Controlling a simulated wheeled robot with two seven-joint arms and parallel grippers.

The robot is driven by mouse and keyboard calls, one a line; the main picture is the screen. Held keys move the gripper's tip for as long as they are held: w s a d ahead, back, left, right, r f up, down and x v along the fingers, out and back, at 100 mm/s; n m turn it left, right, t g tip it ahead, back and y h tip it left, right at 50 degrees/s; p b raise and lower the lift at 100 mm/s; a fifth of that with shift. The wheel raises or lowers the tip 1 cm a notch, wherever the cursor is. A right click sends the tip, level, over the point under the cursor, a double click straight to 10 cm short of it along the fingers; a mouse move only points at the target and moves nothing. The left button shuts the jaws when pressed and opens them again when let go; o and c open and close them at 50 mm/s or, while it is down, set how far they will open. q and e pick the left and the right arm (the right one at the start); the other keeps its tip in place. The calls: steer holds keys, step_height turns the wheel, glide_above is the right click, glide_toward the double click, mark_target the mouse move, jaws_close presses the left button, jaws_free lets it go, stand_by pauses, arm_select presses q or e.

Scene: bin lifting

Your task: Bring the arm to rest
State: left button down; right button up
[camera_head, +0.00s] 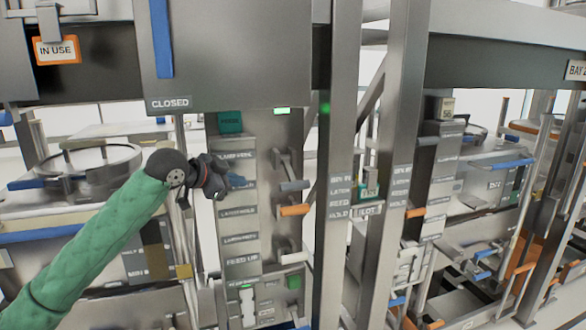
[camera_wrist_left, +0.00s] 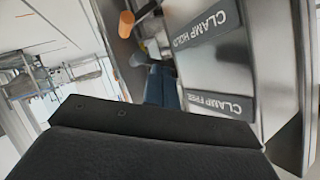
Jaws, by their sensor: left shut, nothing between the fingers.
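My left arm (camera_head: 95,245), in a green sleeve, comes in from the lower left of the head view. My left gripper (camera_head: 222,188) is at a grey column with a labelled panel (camera_head: 238,225). It is shut with nothing seen between its fingers. In the left wrist view, the dark gripper body fills the bottom, and CLAMP HOLD (camera_wrist_left: 207,25) and CLAMP FREE (camera_wrist_left: 218,103) labels show close by, upside down. A blue part (camera_wrist_left: 160,84) shows beyond the gripper body. Whether the gripper touches the panel I cannot tell. My right gripper is not in view.
An orange-ended lever (camera_head: 294,210) and a grey-ended lever (camera_head: 294,186) stick out right of the panel. Upright metal posts (camera_head: 343,150) stand further right. A CLOSED label (camera_head: 169,103) is on the large grey cover above. A round-lidded vessel (camera_head: 88,160) stands at left.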

arm_select(q)
steer(key=s+a+f+n+t+y, duration=0.15)
steer(key=f+n+y, duration=0.25)
steer(key=f, duration=0.4)
steer(key=s+a+f+n+y, duration=0.1)
steer(key=a+f+n+y, duration=0.25)
steer(key=f, duration=0.55)
steer(key=s+f+n+g, duration=0.1)
steer(key=s+f, duration=0.3)
steer(key=f, duration=0.3)
steer(key=s+f+n+g+y, duration=0.1)
steer(key=s+f, duration=0.2)
steer(key=f, duration=0.3)
steer(key=s+f+n+g, duration=0.1)
steer(key=s+f, duration=0.3)
steer(key=f, duration=0.3)
steer(key=s+d+f+g, duration=0.1)
steer(key=s+f+g, duration=0.1)
steer(key=s+f, duration=0.7)
steer(key=s+d+f+n+g, duration=0.1)
steer(key=s+f+g, duration=0.1)
steer(key=s+f, duration=0.7)
steer(key=s+d+f+n+g, duration=0.1)
steer(key=s+f, duration=0.8)
steer(key=s, duration=0.9)
steer(key=shift+d+f+g+h, duration=0.15)
steer(key=shift+d+g+h, duration=0.25)
steer(key=shift+g, duration=0.45)
